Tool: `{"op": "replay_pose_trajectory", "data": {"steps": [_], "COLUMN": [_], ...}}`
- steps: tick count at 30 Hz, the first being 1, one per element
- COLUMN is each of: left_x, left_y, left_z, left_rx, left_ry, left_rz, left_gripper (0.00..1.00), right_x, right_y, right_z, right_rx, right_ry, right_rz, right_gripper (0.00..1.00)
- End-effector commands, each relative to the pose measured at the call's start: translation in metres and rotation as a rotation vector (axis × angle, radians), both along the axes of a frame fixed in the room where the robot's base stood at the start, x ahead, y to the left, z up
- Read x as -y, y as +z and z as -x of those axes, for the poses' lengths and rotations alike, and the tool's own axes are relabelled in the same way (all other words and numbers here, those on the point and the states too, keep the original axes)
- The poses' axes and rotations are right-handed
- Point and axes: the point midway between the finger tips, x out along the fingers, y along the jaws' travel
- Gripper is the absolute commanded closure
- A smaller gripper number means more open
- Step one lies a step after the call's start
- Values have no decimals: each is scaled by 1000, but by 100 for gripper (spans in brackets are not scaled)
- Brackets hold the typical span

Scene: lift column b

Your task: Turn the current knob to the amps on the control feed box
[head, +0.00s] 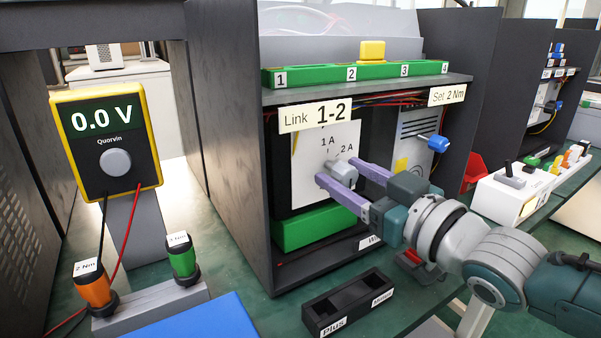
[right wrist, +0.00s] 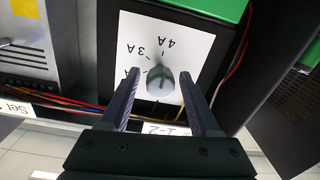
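The current knob (head: 343,172) is a grey knob on a white dial plate (head: 312,150) on the front of the control feed box. The head view shows the marks 1 A and 2 A. In the right wrist view the knob (right wrist: 161,82) sits on the upside-down plate, with 3A and 4A readable. I cannot tell exactly which mark it points to. My right gripper (head: 345,180) is open at the knob, its two purple fingers one on each side of it. In the wrist view gaps seem to show between fingers and knob. My left gripper is out of view.
A label reading Link 1-2 (head: 316,115) hangs above the dial; a Set 2 Nm label (head: 447,94) is to its right. A yellow meter (head: 108,140) reads 0.0 V. Orange and green screwdrivers stand in a grey holder (head: 150,308). A black two-slot tray (head: 349,303) lies in front.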

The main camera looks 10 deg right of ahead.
Motion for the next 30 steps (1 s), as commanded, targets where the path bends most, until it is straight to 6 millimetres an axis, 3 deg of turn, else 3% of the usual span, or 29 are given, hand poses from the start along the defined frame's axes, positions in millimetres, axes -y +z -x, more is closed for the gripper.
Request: {"op": "replay_pose_trajectory", "data": {"steps": [11,24,30], "left_x": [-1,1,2], "left_y": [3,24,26], "left_z": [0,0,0], "left_rx": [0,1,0], "left_ry": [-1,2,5], "left_rz": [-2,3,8], "left_gripper": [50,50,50], "right_x": [2,30,36], "right_y": [0,1,0], "right_z": [5,75,91], "right_rx": [-1,-3,0], "right_ry": [0,1,0], "right_rz": [2,2,1], "right_gripper": [31,31,31]}}
